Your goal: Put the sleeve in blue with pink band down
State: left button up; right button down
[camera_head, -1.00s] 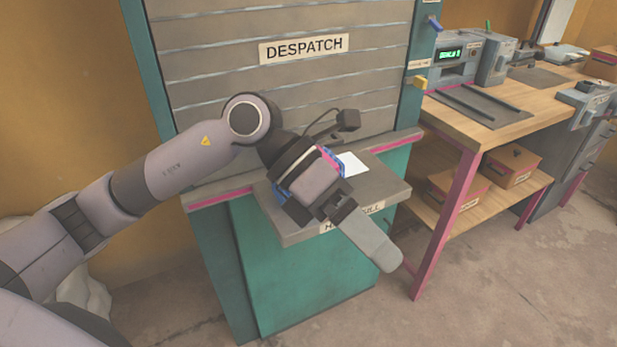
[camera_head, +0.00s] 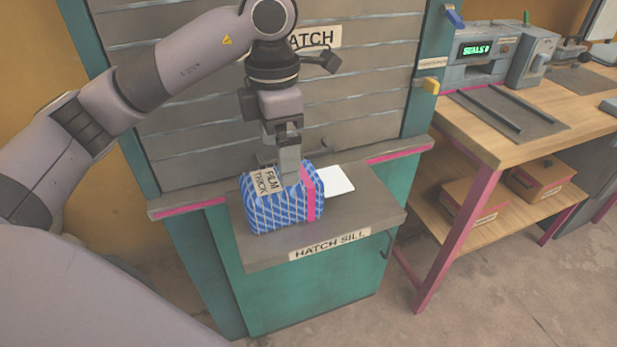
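The blue sleeve (camera_head: 262,212) has a pale criss-cross pattern, a pink band (camera_head: 313,196) near its right end and a tag reading "FILM THICK" (camera_head: 267,181). It stands on the grey hatch sill (camera_head: 375,212). My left gripper (camera_head: 286,174) points down at the top of the sleeve. One finger overlaps the sleeve between the tag and the band. The other finger is mostly hidden, so I cannot tell whether they are shut on it. My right gripper is out of view.
A white card (camera_head: 340,180) lies on the sill just right of the sleeve. The slatted hatch shutter (camera_head: 365,100) rises behind. A wooden workbench (camera_head: 480,140) with a grey machine (camera_head: 487,62) stands to the right. The sill's right part is clear.

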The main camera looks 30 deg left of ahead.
aim_at(297, 192)
pick_arm(q)
jog(key=shift+w+d+f, duration=0.1)
jog(key=shift+w+d, duration=0.05)
jog(key=shift+w, duration=0.3)
jog(key=shift+s+f+b, duration=0.25)
jog(key=shift+f+b, duration=0.1)
jog(key=shift+f, duration=0.85)
jog(key=shift+s+f, duration=0.15)
jog(key=shift+f, duration=1)
jog(key=shift+s+f, duration=0.1)
jog(key=shift+f, duration=1)
jog(key=shift+c, duration=0.3)
jog(key=shift+r, duration=0.1)
jog(key=c, duration=1)
